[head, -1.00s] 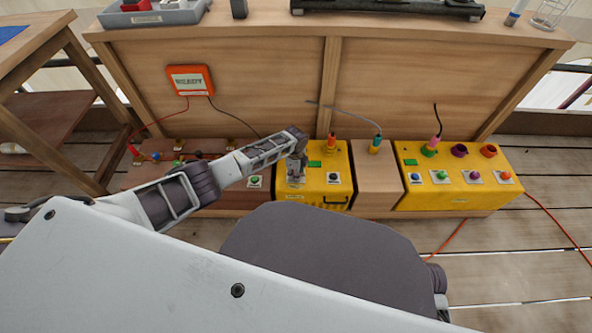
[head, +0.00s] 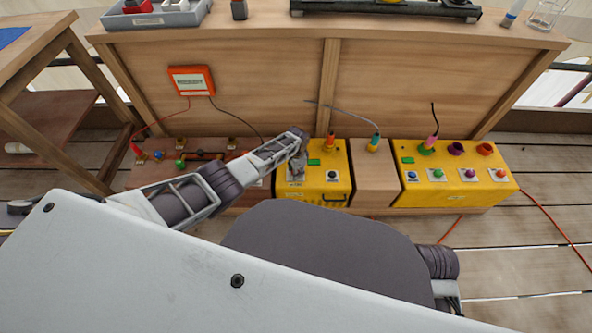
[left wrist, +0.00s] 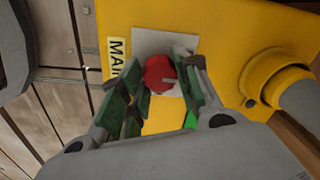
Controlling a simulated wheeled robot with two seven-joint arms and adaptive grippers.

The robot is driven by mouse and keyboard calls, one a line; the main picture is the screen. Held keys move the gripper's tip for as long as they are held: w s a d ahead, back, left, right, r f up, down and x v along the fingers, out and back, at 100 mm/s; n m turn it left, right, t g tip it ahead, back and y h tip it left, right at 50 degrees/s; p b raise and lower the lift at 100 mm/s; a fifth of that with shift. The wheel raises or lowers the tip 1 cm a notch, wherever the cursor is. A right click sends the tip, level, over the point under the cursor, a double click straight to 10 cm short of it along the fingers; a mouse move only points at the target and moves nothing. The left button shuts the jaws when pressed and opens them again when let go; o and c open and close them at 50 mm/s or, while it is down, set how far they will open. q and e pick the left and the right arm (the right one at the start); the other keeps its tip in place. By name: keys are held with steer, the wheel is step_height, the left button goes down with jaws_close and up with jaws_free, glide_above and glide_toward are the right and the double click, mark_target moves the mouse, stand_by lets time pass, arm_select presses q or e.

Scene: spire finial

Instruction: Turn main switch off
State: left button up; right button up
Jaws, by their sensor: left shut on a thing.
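The main switch is a red round knob (left wrist: 160,72) on a pale square plate, beside a yellow label (left wrist: 116,62) reading "MAI...", the rest hidden. It is on the yellow box (head: 322,190) at the centre of the head view. My left gripper (left wrist: 164,86) has its green-padded fingers on either side of the knob and is shut on it. In the head view my left gripper (head: 297,168) reaches down onto the left part of this box and hides the knob. My right gripper is out of view.
A yellow box with several coloured buttons (head: 455,185) stands to the right, past a wooden block (head: 377,175). A plug with a grey cable (head: 373,143) and other cables are near.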

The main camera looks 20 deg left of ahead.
arm_select(q)
steer(key=shift+n, duration=0.3)
steer(key=o, duration=1)
steer(key=shift+r, duration=0.25)
steer(key=shift+s+d+r, duration=0.1)
steer(key=shift+r, duration=2.75)
steer(key=shift+s+d+r, duration=0.1)
steer(key=shift+r, duration=2.75)
steer(key=shift+n, duration=0.3)
